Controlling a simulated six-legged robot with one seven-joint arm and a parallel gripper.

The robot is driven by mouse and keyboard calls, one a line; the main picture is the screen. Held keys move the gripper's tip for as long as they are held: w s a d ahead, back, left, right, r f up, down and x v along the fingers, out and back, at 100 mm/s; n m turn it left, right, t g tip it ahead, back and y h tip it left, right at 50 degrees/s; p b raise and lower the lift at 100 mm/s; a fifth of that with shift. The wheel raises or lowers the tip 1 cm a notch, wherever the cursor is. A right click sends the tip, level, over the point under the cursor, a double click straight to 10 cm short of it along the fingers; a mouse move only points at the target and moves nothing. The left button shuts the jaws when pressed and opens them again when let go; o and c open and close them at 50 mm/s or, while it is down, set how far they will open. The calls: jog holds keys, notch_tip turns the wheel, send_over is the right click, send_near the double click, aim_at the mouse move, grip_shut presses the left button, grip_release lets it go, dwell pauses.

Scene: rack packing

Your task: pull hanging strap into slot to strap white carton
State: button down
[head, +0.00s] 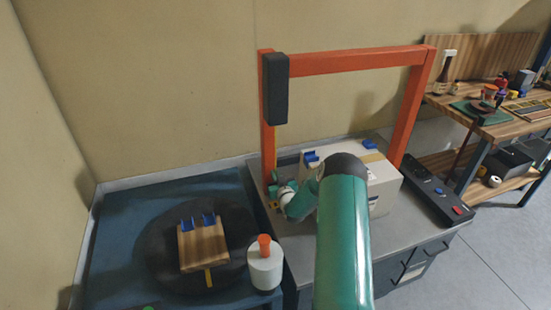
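A pale carton (385,181) sits on the grey bench top under an orange frame (345,60). Blue clip-like pieces (311,158) show on its top, with another at its far right edge. My green arm crosses in front and hides much of the carton's near side. My gripper (276,194) is small in the view, at the carton's left, close to the foot of the frame's left post. A small yellow bit shows just below it; I cannot tell if this is the strap. Whether the fingers are open is unclear.
Left, a dark blue table (115,225) holds a wooden block with blue prongs (203,245) and a white bottle with an orange cap (265,267). A black control box (437,193) lies right of the carton. A cluttered wooden workbench (500,122) stands at right, with open floor before it.

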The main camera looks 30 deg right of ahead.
notch_tip(320, 180, down, 7)
jog(key=shift+r, duration=0.15)
jog(key=c, duration=1.6)
grip_release()
jog(key=shift+s, duration=0.1)
jog(key=v, duration=1.3)
jog(key=shift+s+a, duration=0.15)
jog(key=shift+s, duration=0.15)
